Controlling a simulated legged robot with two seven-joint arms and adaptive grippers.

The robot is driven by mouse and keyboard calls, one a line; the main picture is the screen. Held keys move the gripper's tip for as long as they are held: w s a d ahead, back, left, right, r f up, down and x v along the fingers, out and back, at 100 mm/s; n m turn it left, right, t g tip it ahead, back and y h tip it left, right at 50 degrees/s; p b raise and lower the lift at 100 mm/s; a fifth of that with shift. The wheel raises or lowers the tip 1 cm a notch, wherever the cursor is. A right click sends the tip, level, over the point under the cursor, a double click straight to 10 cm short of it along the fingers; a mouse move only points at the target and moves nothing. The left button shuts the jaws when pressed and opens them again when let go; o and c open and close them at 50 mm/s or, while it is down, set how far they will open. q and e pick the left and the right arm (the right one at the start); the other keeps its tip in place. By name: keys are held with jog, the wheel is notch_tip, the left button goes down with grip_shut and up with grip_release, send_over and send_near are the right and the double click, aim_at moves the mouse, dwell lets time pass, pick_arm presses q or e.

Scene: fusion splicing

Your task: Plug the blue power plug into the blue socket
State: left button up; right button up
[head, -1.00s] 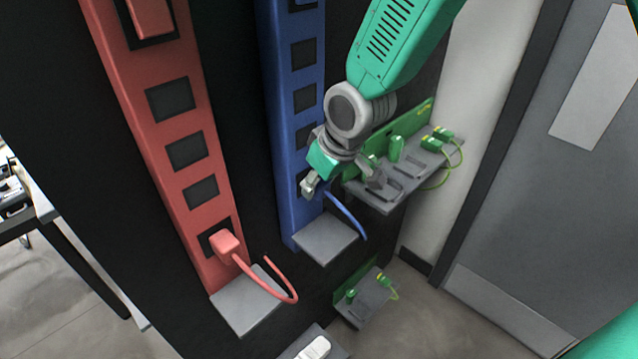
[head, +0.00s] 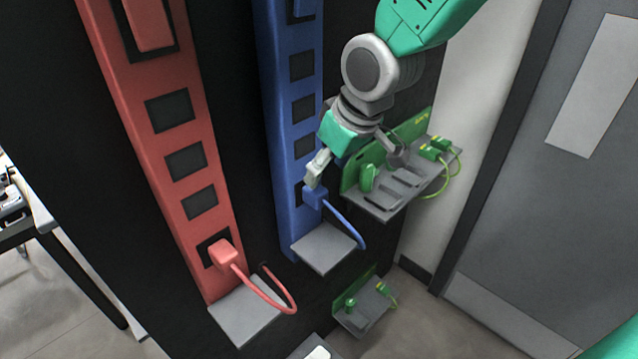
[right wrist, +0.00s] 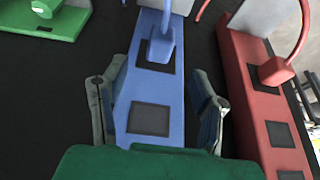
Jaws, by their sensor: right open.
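The blue power plug (head: 314,196) sits against the lowest dark square of the blue socket strip (head: 283,120), with its blue cord curving down to the right. In the right wrist view the plug (right wrist: 161,50) covers part of a dark socket square, and how deep it sits cannot be told. My right gripper (head: 355,160) is open and empty, just above the plug and apart from it. In the right wrist view the fingers (right wrist: 158,108) are spread on either side of the blue strip, with the plug beyond them. My left gripper is out of view.
A red strip (head: 170,150) with a red plug (head: 223,254) stands to the left. A grey shelf (head: 382,208) with green plugs is close beside my right gripper. A small grey ledge (head: 322,250) juts out below the blue plug.

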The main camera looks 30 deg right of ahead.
jog(key=shift+v, duration=1.75)
jog(key=s+d+f+m+g+b, duration=0.15)
jog(key=s+f, duration=0.25)
jog(key=f, duration=0.9)
jog(key=s+f+m+g+b, duration=0.1)
jog(key=s+f+b, duration=0.3)
jog(key=f, duration=0.9)
jog(key=s+d+f+g+h+b, duration=0.1)
jog(key=s+d+f, duration=0.2)
jog(key=s+f, duration=1.1)
jog(key=s, duration=0.2)
jog(key=shift+s+f+m, duration=0.25)
jog(key=shift+s+m, duration=0.05)
jog(key=shift+m, duration=0.05)
jog(key=shift+w, duration=0.15)
